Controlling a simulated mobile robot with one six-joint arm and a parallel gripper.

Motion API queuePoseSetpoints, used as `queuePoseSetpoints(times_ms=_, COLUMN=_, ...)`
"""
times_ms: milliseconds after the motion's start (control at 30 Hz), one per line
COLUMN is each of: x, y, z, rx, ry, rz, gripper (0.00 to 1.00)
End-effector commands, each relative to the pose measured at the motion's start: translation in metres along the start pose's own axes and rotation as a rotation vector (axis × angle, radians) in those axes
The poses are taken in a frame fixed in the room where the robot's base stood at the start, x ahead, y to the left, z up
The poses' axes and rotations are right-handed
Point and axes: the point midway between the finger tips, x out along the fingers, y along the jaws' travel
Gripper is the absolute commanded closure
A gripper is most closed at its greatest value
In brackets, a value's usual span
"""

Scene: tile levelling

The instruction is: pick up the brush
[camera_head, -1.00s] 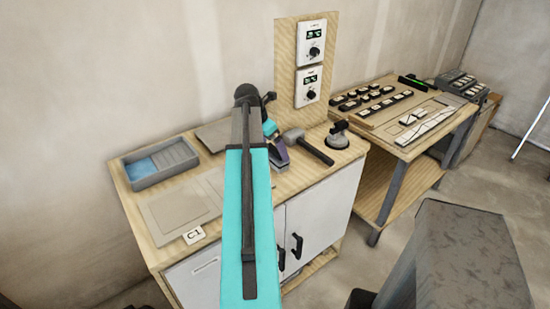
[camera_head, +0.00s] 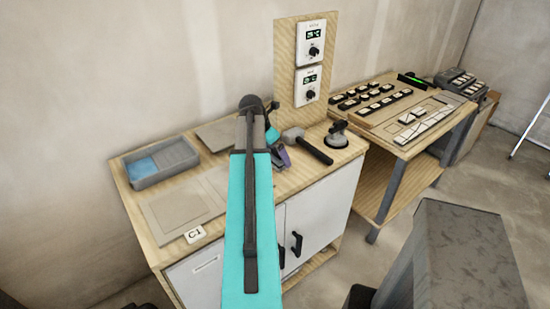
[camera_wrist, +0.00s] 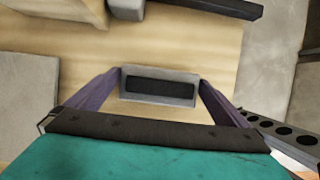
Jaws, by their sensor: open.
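A small grey block with a dark strip along its top, which I take to be the brush (camera_wrist: 160,86), lies on the wooden worktop in the wrist view. My gripper (camera_wrist: 161,79) is open, with one purple finger to the left of the block and one to the right. I see no clear contact between fingers and block. In the head view my gripper (camera_head: 281,157) is low over the bench behind my teal arm, and the brush cannot be made out there.
A mallet (camera_head: 315,150) and a suction cup (camera_head: 338,136) are to the right of my gripper on the bench. A grey tray with blue inside (camera_head: 155,165) and flat tiles (camera_head: 180,209) are to the left. A control panel (camera_head: 300,95) rises behind.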

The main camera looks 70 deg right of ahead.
Motion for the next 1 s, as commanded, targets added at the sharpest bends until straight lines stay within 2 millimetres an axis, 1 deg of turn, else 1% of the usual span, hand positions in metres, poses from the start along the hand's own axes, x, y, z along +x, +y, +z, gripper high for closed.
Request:
queuePoseSetpoints(times_ms=100, x=0.000, y=0.000, z=0.000, rx=0.000, ry=0.000, rz=0.000, gripper=0.00)
queuePoseSetpoints(times_ms=133, x=0.000, y=0.000, z=0.000, rx=0.000, ry=0.000, rz=0.000, gripper=0.03)
queuePoseSetpoints(times_ms=200, x=0.000, y=0.000, z=0.000, rx=0.000, ry=0.000, rz=0.000, gripper=0.15)
queuePoseSetpoints(times_ms=300, x=0.000, y=0.000, z=0.000, rx=0.000, ry=0.000, rz=0.000, gripper=0.30)
queuePoseSetpoints(times_ms=700, x=-0.003, y=0.000, z=0.001, rx=0.000, ry=-0.001, rz=0.000, gripper=0.30)
queuePoseSetpoints(times_ms=867, x=-0.009, y=0.001, z=0.004, rx=0.001, ry=-0.001, rz=0.001, gripper=0.30)
queuePoseSetpoints(times_ms=1000, x=-0.018, y=0.001, z=0.008, rx=0.001, ry=-0.001, rz=0.001, gripper=0.30)
